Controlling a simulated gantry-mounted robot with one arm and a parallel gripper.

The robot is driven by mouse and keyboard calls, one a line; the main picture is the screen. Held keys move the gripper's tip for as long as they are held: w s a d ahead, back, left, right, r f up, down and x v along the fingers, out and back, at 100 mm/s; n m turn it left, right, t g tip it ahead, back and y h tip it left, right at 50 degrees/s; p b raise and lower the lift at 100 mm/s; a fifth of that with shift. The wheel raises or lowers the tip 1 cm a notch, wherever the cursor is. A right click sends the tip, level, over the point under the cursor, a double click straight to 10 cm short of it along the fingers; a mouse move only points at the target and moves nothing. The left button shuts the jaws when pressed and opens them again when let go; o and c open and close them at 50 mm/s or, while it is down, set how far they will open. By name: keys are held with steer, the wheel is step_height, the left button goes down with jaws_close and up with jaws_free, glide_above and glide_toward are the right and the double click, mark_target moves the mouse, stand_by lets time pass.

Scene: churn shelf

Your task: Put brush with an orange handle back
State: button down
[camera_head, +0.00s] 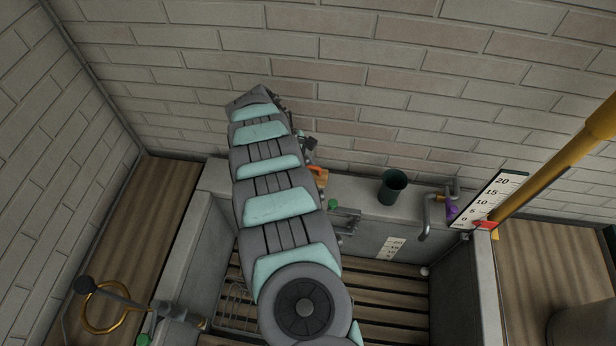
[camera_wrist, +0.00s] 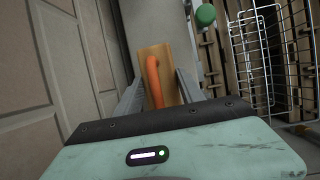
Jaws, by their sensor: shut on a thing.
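The brush shows in the wrist view as a tan wooden block (camera_wrist: 152,57) with a curved orange handle (camera_wrist: 153,82). My gripper (camera_wrist: 160,92) is shut on it, with the handle between the two grey fingers. In the head view a small orange and tan patch, the brush (camera_head: 319,175), shows just right of my arm, above the grey basin's back ledge. Most of the brush and gripper is hidden behind my arm there. I cannot tell whether the brush touches anything below it.
A dark green cup (camera_head: 392,187) stands on the back ledge. A pipe with a purple part (camera_head: 452,210), a numbered gauge (camera_head: 490,200) and a yellow pole (camera_head: 560,170) stand to the right. The wrist view shows a white wire rack (camera_wrist: 262,60) and a green knob (camera_wrist: 205,15).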

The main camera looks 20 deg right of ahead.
steer(key=shift+f, duration=1.65)
steer(key=shift+f, duration=0.15)
steer(key=c, duration=0.7)
jaws_free()
steer(key=b+v, duration=0.1)
steer(key=v, duration=1.1)
